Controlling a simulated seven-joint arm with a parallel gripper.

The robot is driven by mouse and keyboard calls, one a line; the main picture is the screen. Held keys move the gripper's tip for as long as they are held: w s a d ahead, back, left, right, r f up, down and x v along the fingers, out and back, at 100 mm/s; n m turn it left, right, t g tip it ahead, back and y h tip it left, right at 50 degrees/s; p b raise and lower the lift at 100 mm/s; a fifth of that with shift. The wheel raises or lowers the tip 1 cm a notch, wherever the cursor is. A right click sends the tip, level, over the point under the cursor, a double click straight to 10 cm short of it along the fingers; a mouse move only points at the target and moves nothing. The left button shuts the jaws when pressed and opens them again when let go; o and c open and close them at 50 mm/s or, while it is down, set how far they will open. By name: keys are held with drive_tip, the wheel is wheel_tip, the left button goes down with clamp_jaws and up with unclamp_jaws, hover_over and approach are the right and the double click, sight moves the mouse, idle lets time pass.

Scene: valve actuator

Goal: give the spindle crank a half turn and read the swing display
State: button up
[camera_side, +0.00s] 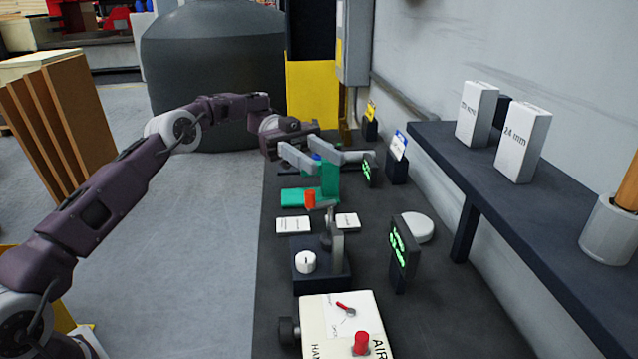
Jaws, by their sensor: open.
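A small crank with a red knob (310,199) sits on a grey upright spindle housing (337,240), on a dark base block with a white dial (306,262). A dark display with green characters (403,248) stands to its right; its text is too small to read. A second small green-lit display (369,171) stands farther back, also unreadable. Which one is the swing display I cannot tell. My gripper (341,163) is open and empty, its fingers above the green fixture (330,180), behind and above the crank and apart from it. The fingers partly hide the fixture.
A cream box (345,320) with red controls stands at the bench's near end. White cards (293,225) lie beside the crank. A round white object (417,227) lies behind the nearer display. A shelf (450,150) with white boxes (522,143) overhangs the right side.

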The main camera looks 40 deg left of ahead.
drive_tip(key=shift+r, duration=0.3)
